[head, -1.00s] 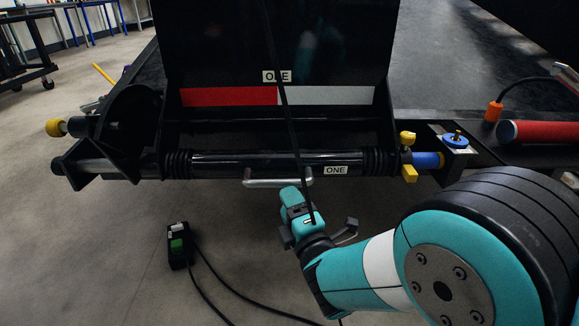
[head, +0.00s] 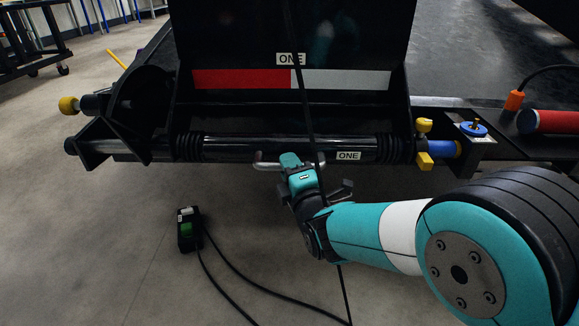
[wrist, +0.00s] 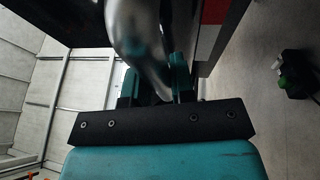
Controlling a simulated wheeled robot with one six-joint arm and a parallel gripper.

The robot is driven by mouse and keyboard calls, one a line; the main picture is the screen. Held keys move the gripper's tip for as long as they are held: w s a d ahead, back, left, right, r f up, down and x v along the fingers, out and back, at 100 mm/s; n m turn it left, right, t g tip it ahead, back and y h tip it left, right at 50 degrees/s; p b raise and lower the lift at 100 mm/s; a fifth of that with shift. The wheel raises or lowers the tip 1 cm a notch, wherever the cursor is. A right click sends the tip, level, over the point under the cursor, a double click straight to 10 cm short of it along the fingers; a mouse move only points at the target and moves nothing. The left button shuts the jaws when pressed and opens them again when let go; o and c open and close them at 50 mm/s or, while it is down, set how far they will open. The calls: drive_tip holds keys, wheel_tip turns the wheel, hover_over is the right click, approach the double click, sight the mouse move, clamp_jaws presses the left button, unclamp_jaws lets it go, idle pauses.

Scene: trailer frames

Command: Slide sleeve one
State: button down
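The sleeve is a long black tube (head: 260,149) labelled ONE (head: 348,156), lying level below a dark panel with a second ONE label. A silver bar handle (head: 265,165) sticks out from its front and also shows in the wrist view (wrist: 135,35). My gripper (head: 288,160) is at the handle and covers its middle in the head view. In the wrist view the handle runs between my two teal fingers (wrist: 156,83). I cannot tell whether they press on it.
Black ribbed bellows (head: 188,147) flank the tube. At its right end are a yellow knob (head: 424,126), a yellow block (head: 424,161) and a blue collar (head: 443,149). A black box with a green part (head: 187,229) and cables lies on the open floor.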

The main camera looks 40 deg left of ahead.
drive_tip(key=shift+w+d+r+p, duration=0.1)
drive_tip(key=shift+d+p, duration=0.05)
drive_tip(key=shift+p, duration=0.25)
drive_tip(key=shift+d, duration=0.1)
drive_tip(key=c, duration=1)
unclamp_jaws()
drive_tip(key=shift+w, duration=0.1)
drive_tip(key=shift+o, duration=0.2)
